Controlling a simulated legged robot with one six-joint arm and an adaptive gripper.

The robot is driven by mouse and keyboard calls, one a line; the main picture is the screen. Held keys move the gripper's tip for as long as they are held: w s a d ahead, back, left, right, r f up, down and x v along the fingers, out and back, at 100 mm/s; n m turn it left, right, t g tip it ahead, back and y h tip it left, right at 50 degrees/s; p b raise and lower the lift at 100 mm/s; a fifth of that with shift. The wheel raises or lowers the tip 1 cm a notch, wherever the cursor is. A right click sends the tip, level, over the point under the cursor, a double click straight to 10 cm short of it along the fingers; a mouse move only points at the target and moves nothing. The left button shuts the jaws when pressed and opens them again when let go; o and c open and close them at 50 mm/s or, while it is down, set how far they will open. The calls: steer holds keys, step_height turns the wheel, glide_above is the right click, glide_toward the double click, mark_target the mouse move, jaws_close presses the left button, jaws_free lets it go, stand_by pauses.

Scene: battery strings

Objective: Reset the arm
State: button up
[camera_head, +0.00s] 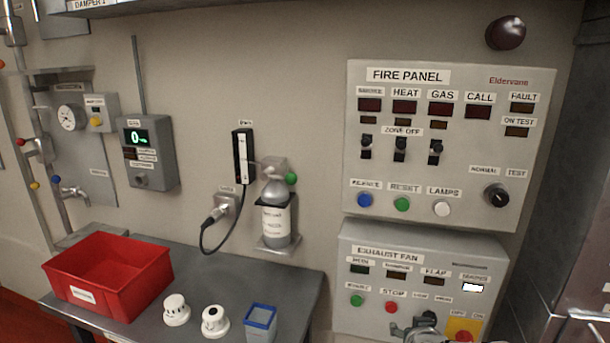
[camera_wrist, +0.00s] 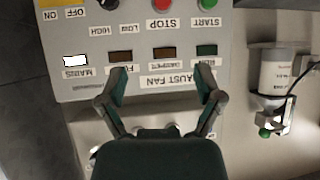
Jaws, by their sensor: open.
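My gripper (camera_wrist: 163,85) shows in the wrist view, its two dark fingers spread wide apart with nothing between them. It is in front of the upper part of the exhaust fan panel (camera_head: 385,265), which appears upside down in the wrist view. The fingertips overlap the panel's row of indicator windows in that picture; I cannot tell how far off the face they are. Grey metal parts show low in the head view before the fan panel, and I cannot tell there whether they are my gripper.
The fire panel (camera_head: 530,150) is mounted just above the fan panel. A gas cylinder (camera_head: 277,222) hangs left of it on the wall. A red bin (camera_head: 100,310), two white round pieces and a blue-rimmed container (camera_head: 260,330) stand on the grey bench (camera_head: 225,270). The fan panel's mains lamp (camera_head: 472,288) is lit white.

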steer(key=s+a+r+n+g, duration=0.1)
steer(key=s+a+r+g, duration=0.1)
steer(key=s, duration=0.8)
steer(key=s+a+r+g+y, duration=0.1)
steer(key=s+a+r+g, duration=0.2)
steer(key=s+r, duration=0.3)
steer(key=s+a, duration=0.1)
steer(key=s, duration=0.3)
steer(key=shift+s+r+n+g+y, duration=0.15)
steer(key=shift+s+n+g+y, duration=0.15)
steer(key=shift+n, duration=0.1)
stand_by(0.4)
